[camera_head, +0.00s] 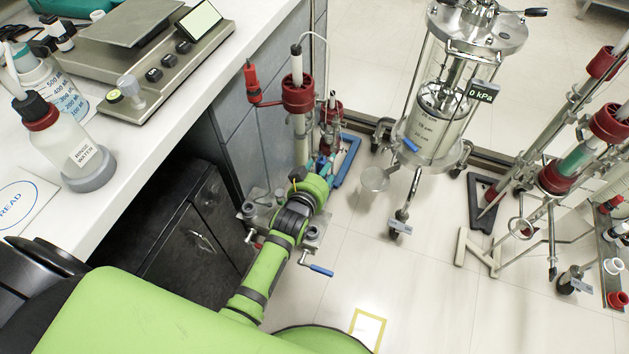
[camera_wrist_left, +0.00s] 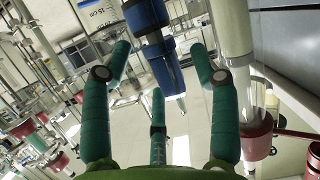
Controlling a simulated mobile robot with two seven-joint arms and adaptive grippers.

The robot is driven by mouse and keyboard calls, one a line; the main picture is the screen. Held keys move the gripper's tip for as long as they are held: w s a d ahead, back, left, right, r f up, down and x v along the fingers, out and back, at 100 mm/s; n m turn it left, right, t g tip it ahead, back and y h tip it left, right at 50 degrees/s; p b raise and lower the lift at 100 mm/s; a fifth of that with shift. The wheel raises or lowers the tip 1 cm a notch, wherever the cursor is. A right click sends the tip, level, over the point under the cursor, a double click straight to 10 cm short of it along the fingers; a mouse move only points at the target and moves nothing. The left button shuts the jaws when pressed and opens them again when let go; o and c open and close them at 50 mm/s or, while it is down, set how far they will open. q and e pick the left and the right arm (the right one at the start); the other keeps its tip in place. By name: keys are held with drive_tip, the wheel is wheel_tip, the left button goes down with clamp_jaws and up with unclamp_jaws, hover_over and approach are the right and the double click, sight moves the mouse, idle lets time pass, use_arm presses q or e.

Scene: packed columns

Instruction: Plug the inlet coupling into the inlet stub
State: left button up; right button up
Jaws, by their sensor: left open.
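My left gripper (camera_head: 323,168), on the green arm, is low beside a column with red collars (camera_head: 298,95). In the left wrist view its teal fingers (camera_wrist_left: 160,75) are spread open. A blue fitting with a forked lower end (camera_wrist_left: 155,40) shows between and beyond the fingertips. I cannot tell whether any finger touches it, or whether it is the inlet coupling. The pale column, with a clear section and red collar (camera_wrist_left: 257,135), stands just right of the fingers. A thin white tube (camera_head: 326,50) arches from the column top down to its right side. I cannot make out the inlet stub.
A white bench (camera_head: 150,135) with a balance (camera_head: 150,60) and a rinse water bottle (camera_head: 70,145) is at left. A glass vessel on a wheeled frame (camera_head: 440,120) stands right of my gripper. More column stands (camera_head: 600,125) are at far right.

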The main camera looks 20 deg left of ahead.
use_arm(q)
drive_tip(key=v, duration=1)
drive_tip(key=shift+s+r, duration=0.15)
drive_tip(key=shift+s, duration=0.2)
